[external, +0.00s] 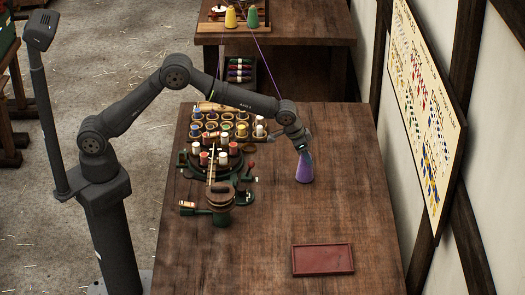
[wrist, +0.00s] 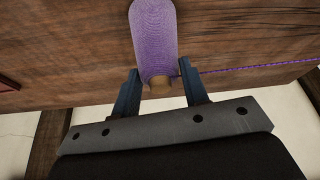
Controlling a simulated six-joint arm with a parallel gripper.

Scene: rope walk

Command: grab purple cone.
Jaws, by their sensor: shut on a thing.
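The purple cone (external: 304,170) stands on the wooden table, right of the round rack of bobbins in the external view. My gripper (external: 301,147) is at the cone's narrow top. In the wrist view the purple cone (wrist: 155,38) lies between the two dark fingers of my gripper (wrist: 160,90), with its tan tip near them. The gripper is shut on the cone. Whether the cone's base touches the table is hard to tell. A purple thread (wrist: 250,68) runs off to the right from the cone.
A tray of coloured spools (external: 228,124) and a round bobbin rack (external: 214,163) stand left of the cone. A red tray (external: 323,259) lies at the front right. Yellow (external: 230,17) and green (external: 252,17) cones stand on the back table. The table's right side is clear.

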